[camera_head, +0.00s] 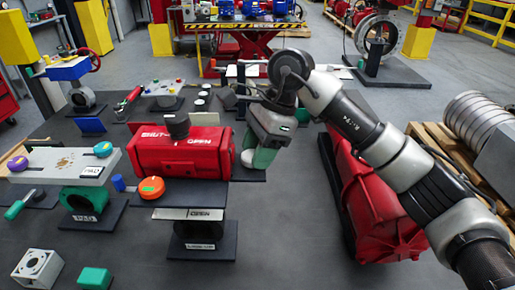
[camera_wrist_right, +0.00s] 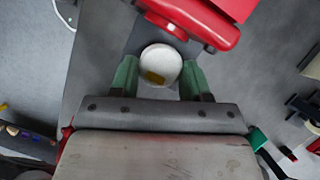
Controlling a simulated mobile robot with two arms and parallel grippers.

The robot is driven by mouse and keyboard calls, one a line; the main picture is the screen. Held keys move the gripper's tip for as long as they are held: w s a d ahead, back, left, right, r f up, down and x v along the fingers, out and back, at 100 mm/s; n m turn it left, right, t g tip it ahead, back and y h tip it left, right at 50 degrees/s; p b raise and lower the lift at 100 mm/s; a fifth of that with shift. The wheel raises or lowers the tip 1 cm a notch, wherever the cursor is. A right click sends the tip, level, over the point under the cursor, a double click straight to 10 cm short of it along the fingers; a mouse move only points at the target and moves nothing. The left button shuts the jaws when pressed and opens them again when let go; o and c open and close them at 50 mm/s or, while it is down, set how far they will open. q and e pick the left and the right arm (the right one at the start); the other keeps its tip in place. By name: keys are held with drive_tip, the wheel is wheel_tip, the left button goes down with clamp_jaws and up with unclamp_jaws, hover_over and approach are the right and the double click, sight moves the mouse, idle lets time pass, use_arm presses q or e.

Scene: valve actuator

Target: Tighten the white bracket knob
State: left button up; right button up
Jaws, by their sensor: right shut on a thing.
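The white knob (camera_wrist_right: 161,60) is round with a small yellow mark, and it sits between the two green fingers of my right gripper (camera_wrist_right: 159,72) in the wrist view. The fingers are closed on its sides. In the head view my right gripper (camera_head: 262,157) points down beside the right end of the red actuator (camera_head: 182,152), with the white knob (camera_head: 247,158) at its fingertips. The bracket under the knob is mostly hidden by the gripper. My left gripper is not in view.
A larger red actuator body (camera_head: 368,195) lies under my right arm. The table's front middle (camera_head: 285,240) is clear.

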drive_tip(key=shift+f+m+t+b, duration=0.15)
drive_tip(key=shift+m+t+b, duration=0.15)
drive_tip(key=shift+m+b, duration=0.75)
drive_tip(key=m+b, duration=0.1)
drive_tip(key=m+t+b, duration=0.1)
drive_tip(key=b, duration=0.1)
drive_tip(key=m+b, duration=0.1)
drive_tip(key=m, duration=0.1)
drive_tip(key=shift+s+t+y, duration=0.25)
drive_tip(key=shift+t+y, duration=0.05)
drive_tip(key=shift+t, duration=0.1)
drive_tip(key=shift+s+r+m+t+b, duration=0.1)
drive_tip(key=shift+m+t+b, duration=0.3)
drive_tip(key=shift+m+b, duration=0.6)
drive_tip(key=shift+s+r+m+t+b, duration=0.1)
drive_tip(key=shift+m+t+b, duration=0.3)
drive_tip(key=shift+m+b, duration=0.55)
drive_tip(key=shift+m, duration=0.3)
drive_tip(key=shift+r, duration=0.1)
drive_tip(key=o, duration=0.9)
drive_tip(key=shift+h, duration=0.4)
